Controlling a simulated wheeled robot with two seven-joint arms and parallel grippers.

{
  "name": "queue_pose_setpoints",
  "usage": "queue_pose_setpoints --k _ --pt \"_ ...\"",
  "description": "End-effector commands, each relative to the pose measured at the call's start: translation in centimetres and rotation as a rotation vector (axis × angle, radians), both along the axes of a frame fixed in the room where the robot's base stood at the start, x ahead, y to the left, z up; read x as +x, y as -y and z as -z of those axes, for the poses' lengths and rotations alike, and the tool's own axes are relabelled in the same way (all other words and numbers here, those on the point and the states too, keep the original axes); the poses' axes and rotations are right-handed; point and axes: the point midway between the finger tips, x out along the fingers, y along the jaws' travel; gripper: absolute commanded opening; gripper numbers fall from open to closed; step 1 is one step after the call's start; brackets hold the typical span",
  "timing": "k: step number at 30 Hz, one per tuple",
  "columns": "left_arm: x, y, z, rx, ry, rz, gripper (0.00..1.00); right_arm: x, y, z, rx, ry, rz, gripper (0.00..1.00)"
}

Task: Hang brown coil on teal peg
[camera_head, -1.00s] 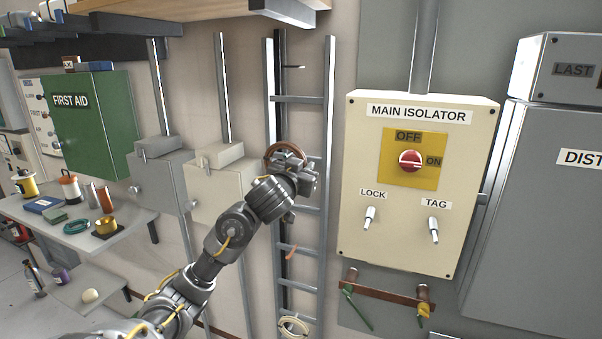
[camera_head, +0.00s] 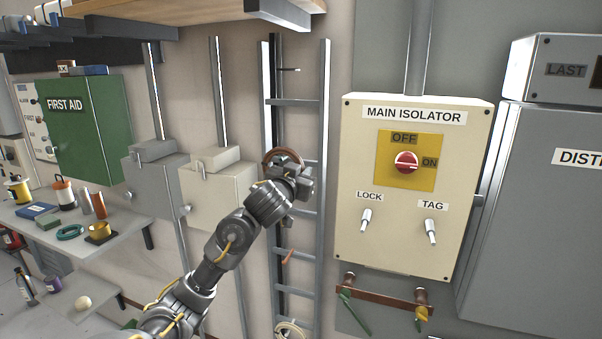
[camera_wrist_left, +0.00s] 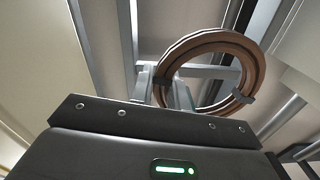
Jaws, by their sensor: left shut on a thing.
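The brown coil (camera_head: 270,156) is held by my left gripper (camera_head: 291,168), in front of the ladder-like rack in the head view. The gripper hides most of the coil there. In the left wrist view the coil (camera_wrist_left: 257,66) is a brown ring with dark bands, beyond the gripper's dark body; the jaws' grip on it is hidden. A small pale teal piece (camera_wrist_left: 182,95) shows near the coil's lower left; I cannot tell whether it is the teal peg. No teal peg is clear in the head view. My right gripper is not in view.
The grey ladder-like rack (camera_head: 325,120) stands behind the gripper. It carries a dark peg (camera_head: 289,69), an orange-brown peg (camera_head: 287,256) and a cream coil (camera_head: 289,331). The main isolator box (camera_head: 412,255) is close on the right, and a cream box (camera_head: 216,190) on the left.

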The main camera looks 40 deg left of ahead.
Motion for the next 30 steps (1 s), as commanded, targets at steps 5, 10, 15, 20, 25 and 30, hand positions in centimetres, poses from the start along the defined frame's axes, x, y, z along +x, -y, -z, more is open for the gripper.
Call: queue_pose_setpoints --k 5,10,15,20,25,30 --pt "0.0 0.0 0.0 0.000 0.001 0.000 0.35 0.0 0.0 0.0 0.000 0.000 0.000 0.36" --pt "0.0 0.0 0.0 0.000 0.000 0.000 0.42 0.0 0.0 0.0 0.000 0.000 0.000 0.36" --pt "0.0 0.0 0.0 0.000 -0.001 0.000 0.42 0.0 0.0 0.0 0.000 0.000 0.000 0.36" --pt "-1.3 0.5 -0.1 0.001 -0.001 0.003 0.42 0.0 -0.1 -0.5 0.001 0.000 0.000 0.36" --pt "-4.4 1.6 -0.3 0.002 -0.001 0.002 0.42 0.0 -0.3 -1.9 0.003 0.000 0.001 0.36" --pt "-7.5 2.7 -0.3 0.003 -0.001 0.002 0.42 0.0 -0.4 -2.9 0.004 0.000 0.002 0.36"
